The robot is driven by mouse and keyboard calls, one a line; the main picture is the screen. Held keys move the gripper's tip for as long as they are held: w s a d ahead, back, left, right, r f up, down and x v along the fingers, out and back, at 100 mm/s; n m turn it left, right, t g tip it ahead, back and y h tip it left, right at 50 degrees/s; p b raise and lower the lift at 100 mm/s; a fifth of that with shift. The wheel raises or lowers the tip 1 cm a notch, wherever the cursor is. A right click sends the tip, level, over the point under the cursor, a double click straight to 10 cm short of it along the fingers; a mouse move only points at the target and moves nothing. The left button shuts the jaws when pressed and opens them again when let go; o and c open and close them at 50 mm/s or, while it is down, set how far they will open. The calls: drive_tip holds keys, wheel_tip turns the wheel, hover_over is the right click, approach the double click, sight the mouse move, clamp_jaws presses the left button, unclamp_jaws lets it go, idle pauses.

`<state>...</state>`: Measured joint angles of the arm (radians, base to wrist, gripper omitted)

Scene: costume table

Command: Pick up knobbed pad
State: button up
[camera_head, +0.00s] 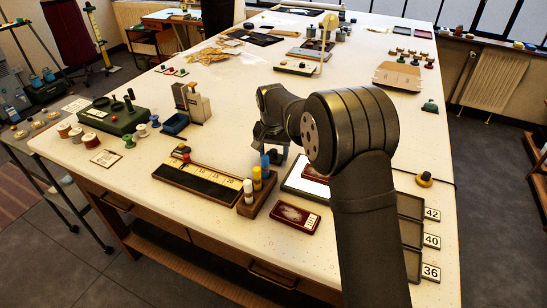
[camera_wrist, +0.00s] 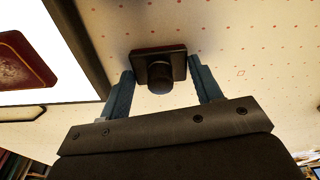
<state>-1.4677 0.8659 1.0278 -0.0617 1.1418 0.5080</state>
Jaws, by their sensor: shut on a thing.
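The knobbed pad (camera_wrist: 158,55) is a small dark square block with a round dark knob, in the upper middle of the wrist view. My gripper (camera_wrist: 160,68) has its two blue-grey fingers on either side of the pad, shut on it. In the head view my gripper (camera_head: 275,158) is low over the table, left of my arm's dark wrist. The pad cannot be made out clearly there. Whether it touches the table or is slightly raised, I cannot tell.
A white sheet in a dark frame (camera_head: 292,184) with a dark red pad lies close by; the red pad (camera_wrist: 22,62) shows in the wrist view. A wooden rack with coloured bottles (camera_head: 257,190) stands at front left. A red case (camera_head: 296,218) lies in front. Clear tabletop (camera_head: 245,105) lies behind.

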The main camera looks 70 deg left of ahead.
sight(276, 150)
drive_tip(key=shift+r, duration=0.45)
drive_tip(key=r, duration=0.3)
drive_tip(key=shift+w+d+r, duration=0.1)
drive_tip(key=shift+w+r, duration=0.1)
drive_tip(key=shift+r, duration=0.15)
drive_tip(key=w+d+r, duration=0.6)
drive_tip(key=w+d, duration=0.1)
drive_tip(key=w, duration=0.1)
drive_tip(key=shift+w+r, duration=0.2)
drive_tip(key=shift+w, duration=0.1)
drive_tip(key=shift+d, duration=0.1)
drive_tip(key=o, duration=0.3)
drive_tip(key=shift+c, duration=1.1)
